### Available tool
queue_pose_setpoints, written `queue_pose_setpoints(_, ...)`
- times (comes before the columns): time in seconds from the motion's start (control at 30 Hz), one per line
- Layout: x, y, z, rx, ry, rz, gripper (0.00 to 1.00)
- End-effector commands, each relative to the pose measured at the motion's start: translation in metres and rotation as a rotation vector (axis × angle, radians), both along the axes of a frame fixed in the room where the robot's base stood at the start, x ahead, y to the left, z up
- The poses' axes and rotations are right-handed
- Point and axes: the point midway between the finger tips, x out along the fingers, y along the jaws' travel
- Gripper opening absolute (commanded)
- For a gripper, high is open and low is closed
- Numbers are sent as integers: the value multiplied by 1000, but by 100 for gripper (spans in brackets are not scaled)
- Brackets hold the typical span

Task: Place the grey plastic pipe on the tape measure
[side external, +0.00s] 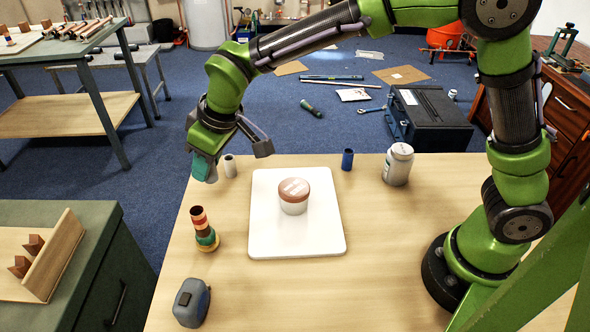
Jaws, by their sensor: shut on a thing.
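The grey plastic pipe (230,167) is a short pale cylinder, upright near the table's back left corner. My gripper (226,164) is at this pipe and shut on it. The contact between the fingers and the pipe is hard to make out from this side. The tape measure (191,303) is a dark grey and blue case at the table's front left. It is well in front of my gripper and apart from it, with its top clear.
A stack of coloured rings (204,230) stands between pipe and tape measure. A blue cylinder (347,160) and a grey jar (397,165) stand at the back. The front middle is clear.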

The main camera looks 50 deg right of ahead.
Motion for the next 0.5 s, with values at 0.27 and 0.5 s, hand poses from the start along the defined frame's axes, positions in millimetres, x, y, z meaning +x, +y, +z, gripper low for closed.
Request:
queue_pose_setpoints(0.27,-136,25,1,0,0,566,3)
queue_pose_setpoints(0.5,-205,27,-20,2,6,932,3)
